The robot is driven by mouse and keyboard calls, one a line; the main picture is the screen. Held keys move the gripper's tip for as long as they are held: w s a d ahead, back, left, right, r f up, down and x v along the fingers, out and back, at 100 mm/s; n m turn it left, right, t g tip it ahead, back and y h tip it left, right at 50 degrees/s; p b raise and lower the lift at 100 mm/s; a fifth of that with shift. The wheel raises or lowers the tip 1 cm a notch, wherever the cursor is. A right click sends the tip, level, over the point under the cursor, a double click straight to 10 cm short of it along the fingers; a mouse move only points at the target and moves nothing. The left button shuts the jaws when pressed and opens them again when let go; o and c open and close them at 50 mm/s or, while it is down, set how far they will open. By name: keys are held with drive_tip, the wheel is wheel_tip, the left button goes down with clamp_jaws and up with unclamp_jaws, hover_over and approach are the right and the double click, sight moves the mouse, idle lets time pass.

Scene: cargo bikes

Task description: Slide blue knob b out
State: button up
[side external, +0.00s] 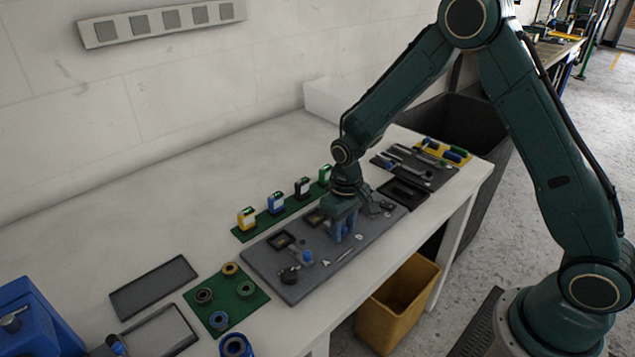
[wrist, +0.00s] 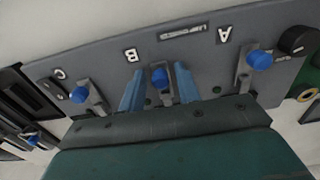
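Blue knob b (wrist: 160,77) shows in the wrist view below the label B on a grey panel (wrist: 190,55). My gripper (wrist: 158,69) is open, with one blue finger on each side of knob b. A gap shows between each finger and the knob, so it is not gripped. In the side external view my gripper (side external: 342,230) points down over the panel (side external: 275,262), and its fingers largely hide knob b. Blue knob a (wrist: 259,60) is to the right by label A, and blue knob c (wrist: 80,94) is to the left by label C.
A black round knob (side external: 289,275) sits at the panel's near left end. A green strip (side external: 258,228) with several padlock-like blocks runs behind the panel. A green board with rings (side external: 236,308) lies to the left, and a dark tray (side external: 403,192) to the right. An orange bin (side external: 398,305) stands below.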

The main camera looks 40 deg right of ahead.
sight(343, 227)
drive_tip(key=shift+r, duration=2.15)
drive_tip(key=shift+r, duration=0.15)
drive_tip(key=shift+r, duration=1.35)
drive_tip(key=shift+s+r, duration=0.1)
drive_tip(key=shift+r, duration=0.35)
drive_tip(key=s+d+r+t, duration=0.2)
drive_tip(key=s+r+t, duration=0.2)
drive_tip(key=s+r, duration=1.35)
drive_tip(key=s+r+t, duration=0.1)
drive_tip(key=s, duration=0.6)
drive_tip(key=shift+d+r+t, duration=0.15)
drive_tip(key=shift+d+t, duration=0.1)
drive_tip(key=shift+t, duration=0.05)
